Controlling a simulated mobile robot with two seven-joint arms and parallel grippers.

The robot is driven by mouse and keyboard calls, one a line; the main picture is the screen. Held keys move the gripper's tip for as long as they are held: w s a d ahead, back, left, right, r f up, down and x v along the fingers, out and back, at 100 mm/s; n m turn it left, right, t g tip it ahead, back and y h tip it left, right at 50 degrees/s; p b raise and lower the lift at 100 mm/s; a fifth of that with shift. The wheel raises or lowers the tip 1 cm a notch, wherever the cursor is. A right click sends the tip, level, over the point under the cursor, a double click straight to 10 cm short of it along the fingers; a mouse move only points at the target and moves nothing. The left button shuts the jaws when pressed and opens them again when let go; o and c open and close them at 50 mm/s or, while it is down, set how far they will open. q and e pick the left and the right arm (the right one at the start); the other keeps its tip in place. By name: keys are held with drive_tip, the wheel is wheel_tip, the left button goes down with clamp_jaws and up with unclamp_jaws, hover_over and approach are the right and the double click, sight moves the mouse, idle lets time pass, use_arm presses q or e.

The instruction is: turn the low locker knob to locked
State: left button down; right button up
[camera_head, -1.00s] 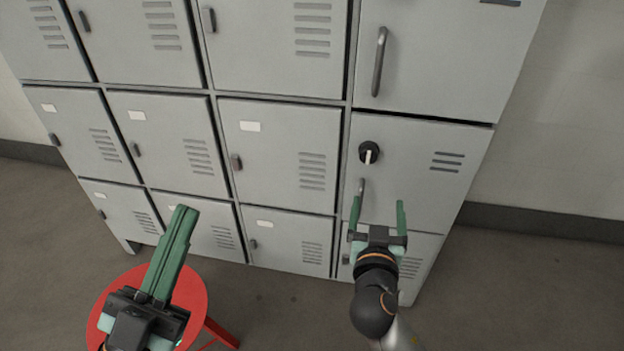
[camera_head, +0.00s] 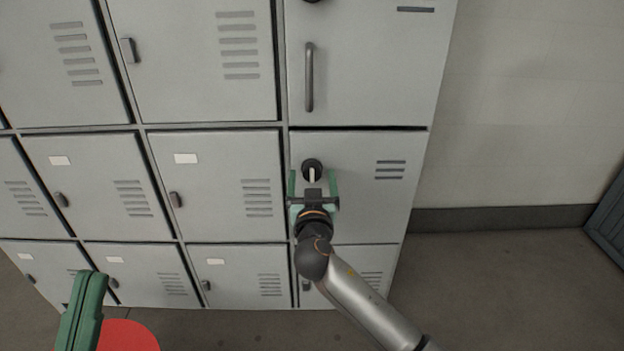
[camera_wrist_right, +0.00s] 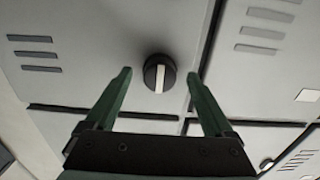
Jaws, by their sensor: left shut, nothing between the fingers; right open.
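The low locker knob (camera_head: 312,168) is a round black knob with a white bar, on the grey door right of the locker columns. Its white bar stands about vertical in the head view. The knob also shows in the right wrist view (camera_wrist_right: 159,73), in the gap between the fingers. My right gripper (camera_head: 313,180) is open and empty, with one green finger on each side of the knob in the picture. The fingertips look short of the door; I cannot tell the exact distance. My left gripper (camera_head: 93,280) is shut and empty at the lower left, away from the knob.
A vertical bar handle (camera_head: 309,77) is on the door above. Another dark knob (camera_head: 313,1) is cut off at the top edge. A red round stool (camera_head: 128,337) stands at the lower left. Floor (camera_head: 490,270) right of the lockers is clear.

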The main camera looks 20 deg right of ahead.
drive_tip(key=shift+w+d, duration=0.15)
drive_tip(key=shift+w, duration=0.2)
drive_tip(key=c, duration=1.4)
